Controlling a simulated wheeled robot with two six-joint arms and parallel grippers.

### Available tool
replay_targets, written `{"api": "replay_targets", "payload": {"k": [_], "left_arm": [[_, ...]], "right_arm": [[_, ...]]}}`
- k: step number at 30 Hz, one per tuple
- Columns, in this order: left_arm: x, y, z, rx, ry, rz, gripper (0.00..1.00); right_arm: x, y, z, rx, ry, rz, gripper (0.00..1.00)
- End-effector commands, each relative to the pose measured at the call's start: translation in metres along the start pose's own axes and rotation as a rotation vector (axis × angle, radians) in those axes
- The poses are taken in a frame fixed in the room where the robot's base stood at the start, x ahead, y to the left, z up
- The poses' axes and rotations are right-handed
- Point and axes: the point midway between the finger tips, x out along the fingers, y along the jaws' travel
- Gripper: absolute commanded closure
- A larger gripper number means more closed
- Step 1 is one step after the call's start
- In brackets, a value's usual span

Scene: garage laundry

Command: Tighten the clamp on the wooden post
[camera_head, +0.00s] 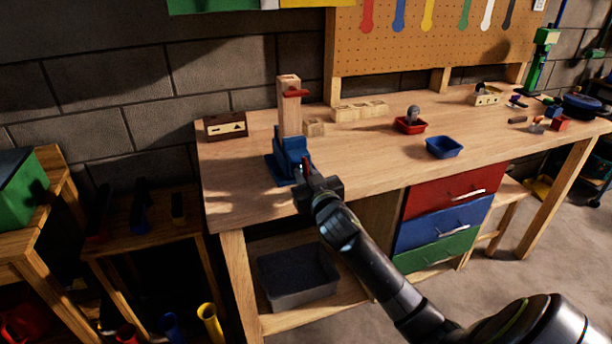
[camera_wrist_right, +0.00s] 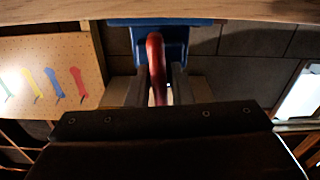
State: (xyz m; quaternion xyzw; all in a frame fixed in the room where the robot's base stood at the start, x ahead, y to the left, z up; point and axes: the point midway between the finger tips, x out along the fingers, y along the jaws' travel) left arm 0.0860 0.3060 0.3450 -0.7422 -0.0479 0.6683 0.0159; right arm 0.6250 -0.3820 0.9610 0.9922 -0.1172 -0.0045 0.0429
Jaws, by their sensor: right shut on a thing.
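The wooden post (camera_head: 289,105) stands upright on the left part of the workbench, held in a blue clamp (camera_head: 283,168) at the bench's front edge. A red piece (camera_head: 295,93) sits near the top of the post. My left gripper is not in view.
The workbench (camera_head: 370,150) has a red tray (camera_head: 410,126) and a blue tray (camera_head: 444,147) right of the clamp. A small dark box (camera_head: 225,126) and wooden blocks (camera_head: 360,111) stand towards the back. Drawers (camera_head: 445,222) and a grey bin (camera_head: 298,280) are below.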

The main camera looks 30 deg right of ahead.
Motion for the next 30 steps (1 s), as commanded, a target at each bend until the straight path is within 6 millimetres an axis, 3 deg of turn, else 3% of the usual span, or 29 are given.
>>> {"api": "replay_targets", "payload": {"k": [2,3,6,14,19,30], "left_arm": [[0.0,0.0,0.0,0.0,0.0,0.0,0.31],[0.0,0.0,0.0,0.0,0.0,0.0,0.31],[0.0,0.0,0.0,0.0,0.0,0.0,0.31],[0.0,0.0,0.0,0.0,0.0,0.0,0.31],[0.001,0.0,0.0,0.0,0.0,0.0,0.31],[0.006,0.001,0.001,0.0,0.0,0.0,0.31]], "right_arm": [[-0.001,0.0,0.005,0.004,-0.011,0.001,1.0],[-0.001,0.0,0.005,0.004,-0.011,0.001,0.78],[-0.001,0.0,0.005,0.003,-0.01,0.001,0.65],[-0.001,0.0,0.003,0.0,-0.005,0.0,0.65],[-0.011,0.0,0.003,0.0,-0.005,0.0,0.65],[-0.08,0.0,0.003,0.001,-0.005,-0.001,0.65]]}}
